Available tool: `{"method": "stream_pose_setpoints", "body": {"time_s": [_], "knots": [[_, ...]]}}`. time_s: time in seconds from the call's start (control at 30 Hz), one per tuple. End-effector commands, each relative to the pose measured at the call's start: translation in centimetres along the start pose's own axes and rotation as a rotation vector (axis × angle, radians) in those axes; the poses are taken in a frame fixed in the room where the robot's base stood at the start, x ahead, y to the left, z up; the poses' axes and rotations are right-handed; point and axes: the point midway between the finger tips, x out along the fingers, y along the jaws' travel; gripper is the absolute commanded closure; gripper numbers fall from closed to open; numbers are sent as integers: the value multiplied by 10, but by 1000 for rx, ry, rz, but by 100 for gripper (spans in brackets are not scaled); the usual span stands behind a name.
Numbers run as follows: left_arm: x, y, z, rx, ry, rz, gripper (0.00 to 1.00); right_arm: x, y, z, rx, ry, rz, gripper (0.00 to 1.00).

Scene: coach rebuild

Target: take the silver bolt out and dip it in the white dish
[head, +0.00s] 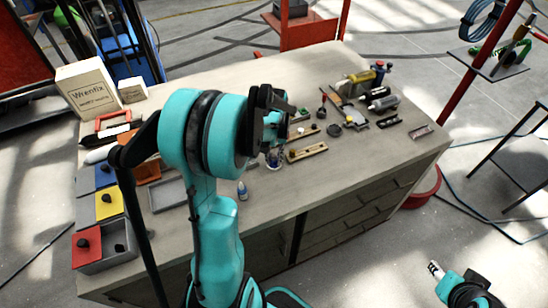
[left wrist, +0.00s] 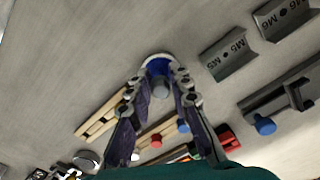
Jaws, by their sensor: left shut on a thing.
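My left gripper (head: 272,145) reaches over the bench from the left, fingers pointing down. In the left wrist view its fingers (left wrist: 160,90) are closed on the silver bolt (left wrist: 160,88), whose grey round end shows between the tips. The white dish (left wrist: 145,60) is right under the tips, its pale rim showing around a blue inside. In the head view the dish (head: 275,164) is partly hidden by the gripper. I cannot tell whether the bolt touches the blue. My right gripper (head: 435,269) is low at the right, off the bench; its jaw state is unclear.
A wooden rack (head: 307,151) lies just right of the dish. A small blue bottle (head: 242,190) stands nearer the front. Red, yellow and blue bins (head: 108,258) line the left edge, with a grey tray (head: 168,194) beside them. Tools crowd the right; the front right bench top is clear.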

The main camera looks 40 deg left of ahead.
Motion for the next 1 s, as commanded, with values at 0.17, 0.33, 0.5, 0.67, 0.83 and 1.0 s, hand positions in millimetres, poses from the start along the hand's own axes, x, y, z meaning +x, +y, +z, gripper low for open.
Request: {"method": "stream_pose_setpoints", "body": {"time_s": [0.17, 0.33, 0.5, 0.67, 0.83, 1.0], "knots": [[1, 0, 1, 0, -1, 0, 100, 1, 0, 0, 0, 0, 0, 60], [1, 0, 1, 0, -2, 0, 100, 1, 0, 0, 0, 0, 0, 60], [1, 0, 1, 0, -2, 0, 100, 1, 0, 0, 0, 0, 0, 60], [-5, 0, 1, 0, -2, 0, 100, -3, 0, -2, 0, 0, 0, 60], [-20, 0, 1, 0, -1, 0, 100, -12, 0, -9, 0, 0, 0, 60], [-34, 0, 0, 0, -1, 0, 100, -21, 0, -15, 0, 0, 0, 60]]}}
